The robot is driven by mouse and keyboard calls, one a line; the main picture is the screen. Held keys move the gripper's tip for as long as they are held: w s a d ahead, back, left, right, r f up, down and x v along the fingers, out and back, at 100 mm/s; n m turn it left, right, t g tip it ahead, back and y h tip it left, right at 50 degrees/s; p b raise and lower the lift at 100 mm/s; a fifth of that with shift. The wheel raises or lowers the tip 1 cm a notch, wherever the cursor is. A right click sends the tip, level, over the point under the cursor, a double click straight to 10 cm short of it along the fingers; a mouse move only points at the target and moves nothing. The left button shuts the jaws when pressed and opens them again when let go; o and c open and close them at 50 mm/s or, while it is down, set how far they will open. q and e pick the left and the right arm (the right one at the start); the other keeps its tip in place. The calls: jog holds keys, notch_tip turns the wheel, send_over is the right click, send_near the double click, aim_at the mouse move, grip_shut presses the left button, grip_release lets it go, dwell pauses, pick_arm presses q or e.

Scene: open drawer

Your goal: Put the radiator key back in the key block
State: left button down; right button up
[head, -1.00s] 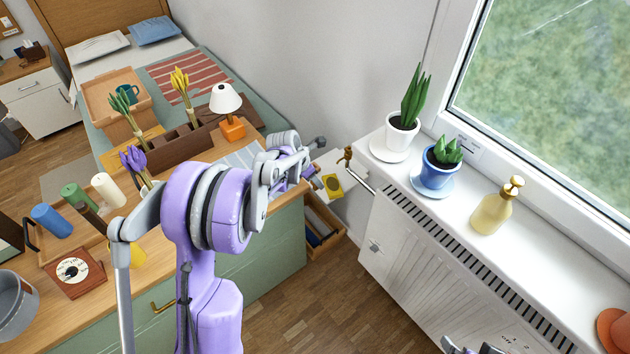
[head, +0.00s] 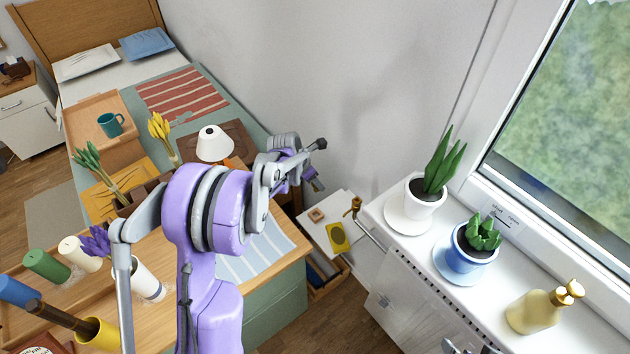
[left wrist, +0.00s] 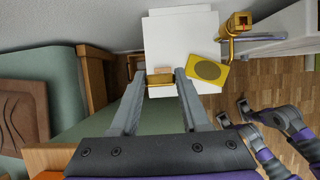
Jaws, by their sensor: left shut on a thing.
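My left gripper (head: 314,184) reaches out past the far end of the wooden counter. In the left wrist view its fingers (left wrist: 161,80) are shut on a small brass-coloured piece, which I take to be the radiator key (left wrist: 159,82). The small wooden key block (head: 316,215) sits on a white top beside the radiator, below and just right of the gripper in the head view. In the left wrist view the block (left wrist: 163,70) shows just beyond the held piece, partly hidden by it. The key's lower end is not clear. Parts of my right gripper (head: 468,346) show at the bottom edge.
A yellow oval-marked item (head: 338,237) lies beside the block. A brass valve (head: 354,205) and pipe stand close right, by the radiator. An open drawer (head: 325,275) is below the white top. Potted plants (head: 470,246) and a bottle (head: 540,309) stand on the sill.

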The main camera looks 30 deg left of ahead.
pick_arm(q)
jog(key=f, duration=0.2)
jog(key=f+b, duration=0.1)
jog(key=shift+w+a+f, duration=0.1)
jog(key=shift+w+a, duration=0.1)
jog(key=shift+w, duration=0.05)
jog(key=f, duration=0.1)
jog(key=f+b, duration=0.1)
jog(key=f, duration=0.1)
jog(key=shift+s+d+f, duration=0.25)
jog(key=shift+s+f, duration=0.05)
jog(key=shift+f, duration=0.1)
jog(key=shift+b, duration=0.4)
